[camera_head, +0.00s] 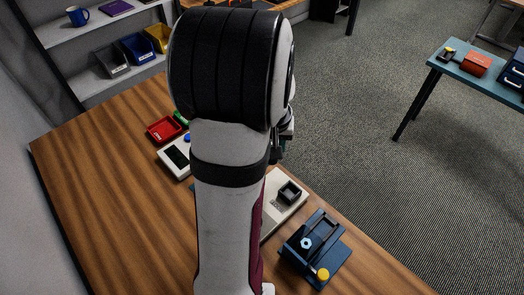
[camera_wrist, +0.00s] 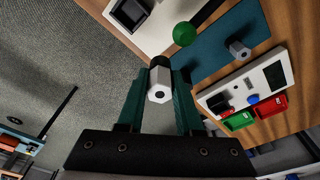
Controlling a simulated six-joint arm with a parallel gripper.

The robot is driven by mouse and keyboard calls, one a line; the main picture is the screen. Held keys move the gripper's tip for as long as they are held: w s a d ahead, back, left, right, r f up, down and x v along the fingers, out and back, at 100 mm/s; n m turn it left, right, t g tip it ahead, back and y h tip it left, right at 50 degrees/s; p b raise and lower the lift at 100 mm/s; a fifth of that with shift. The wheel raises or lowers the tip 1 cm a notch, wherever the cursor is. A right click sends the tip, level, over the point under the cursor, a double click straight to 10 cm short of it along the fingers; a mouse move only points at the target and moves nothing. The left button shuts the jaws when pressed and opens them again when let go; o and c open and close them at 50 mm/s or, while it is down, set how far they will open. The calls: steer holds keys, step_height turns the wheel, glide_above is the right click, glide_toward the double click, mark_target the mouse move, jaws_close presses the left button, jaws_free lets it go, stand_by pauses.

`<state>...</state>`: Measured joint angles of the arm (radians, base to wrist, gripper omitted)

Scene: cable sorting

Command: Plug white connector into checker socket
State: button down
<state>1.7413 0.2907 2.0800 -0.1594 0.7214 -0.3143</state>
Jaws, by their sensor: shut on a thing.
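My gripper (camera_wrist: 162,76) has green fingers and is shut on a white hexagonal connector (camera_wrist: 160,93) with a dark hole in its near end. It hangs over the edge of the table, with grey carpet behind it in the wrist view. In the head view my arm hides the fingers and the connector. A white device with a dark screen (camera_wrist: 274,75), which looks like the checker, stands right of the gripper in the wrist view; it also shows in the head view (camera_head: 175,158). I cannot make out its socket clearly.
A pale panel with a black square holder (camera_head: 290,191) lies near the table edge. A grey hexagonal piece (camera_wrist: 238,49) sits on a blue mat (camera_wrist: 205,62), near a green ball (camera_wrist: 184,34). Red (camera_head: 163,130) and green (camera_head: 181,118) trays and a dark blue fixture (camera_head: 316,246) stand around.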

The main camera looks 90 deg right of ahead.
steer(key=shift+r, duration=2.1)
steer(key=shift+w+d+f+n+t, duration=0.15)
steer(key=shift+w+d+f+n, duration=0.85)
steer(key=shift+w+d, duration=1.7)
steer(key=shift+w+d+f+n+t, duration=0.1)
steer(key=shift+w+d+f+n, duration=0.45)
steer(key=shift+w+d+f, duration=1.6)
steer(key=shift+w+d+f+n+t, duration=0.15)
steer(key=shift+w+d+f+n, duration=0.55)
steer(key=shift+w+d, duration=2.55)
steer(key=shift+f, duration=0.1)
steer(key=shift+f, duration=0.6)
steer(key=shift+f, duration=1.35)
